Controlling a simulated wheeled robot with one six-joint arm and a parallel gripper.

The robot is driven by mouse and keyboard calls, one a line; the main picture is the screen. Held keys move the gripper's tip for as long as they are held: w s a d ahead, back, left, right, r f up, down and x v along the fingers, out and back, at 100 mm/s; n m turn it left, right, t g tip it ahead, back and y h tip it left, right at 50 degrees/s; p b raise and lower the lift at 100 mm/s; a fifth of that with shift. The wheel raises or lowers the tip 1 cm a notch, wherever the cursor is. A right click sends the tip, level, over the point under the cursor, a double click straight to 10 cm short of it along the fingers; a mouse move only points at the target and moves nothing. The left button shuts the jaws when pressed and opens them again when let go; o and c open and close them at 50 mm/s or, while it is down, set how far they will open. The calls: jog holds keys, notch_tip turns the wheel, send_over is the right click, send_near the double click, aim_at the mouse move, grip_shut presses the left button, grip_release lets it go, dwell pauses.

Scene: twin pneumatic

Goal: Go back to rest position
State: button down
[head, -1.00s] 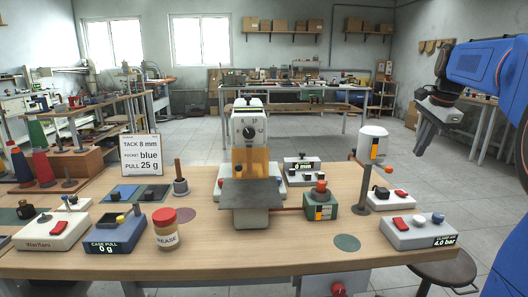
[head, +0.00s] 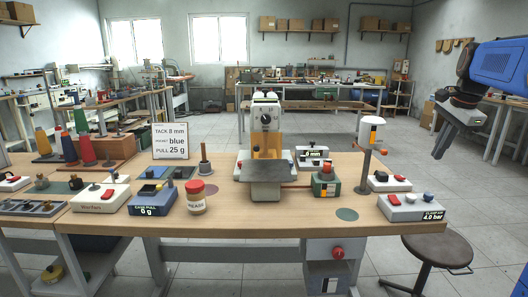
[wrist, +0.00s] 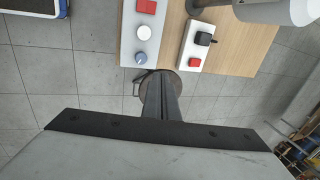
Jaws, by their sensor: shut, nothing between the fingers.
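My gripper (head: 441,141) hangs at the right of the head view, in the air to the right of the workbench and beyond its right end. In the wrist view my gripper (wrist: 161,86) points away from the camera, with its fingers together and nothing between them. Below it in that view are the round stool and the floor. My blue arm comes in from the right edge of the head view.
The wooden workbench (head: 290,228) holds the central machine (head: 265,150), a grease jar (head: 196,198), a sign card (head: 170,141) and the 4.0 bar box (head: 412,207). A stool (head: 437,250) stands at its right end. Floor to the right is open.

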jog(key=s+a+f+n, duration=0.45)
jog(key=s+a, duration=0.35)
jog(key=a, duration=0.2)
jog(key=s+a+f+n, duration=0.6)
jog(key=s+f, duration=0.3)
jog(key=s, duration=0.2)
jog(key=s+a+f+n+t, duration=0.1)
jog(key=s+a+f+n, duration=0.5)
jog(key=s+f, duration=0.3)
jog(key=s+n, duration=0.1)
jog(key=s, duration=0.1)
jog(key=shift+s+f, duration=0.3)
jog(key=shift+f, duration=0.1)
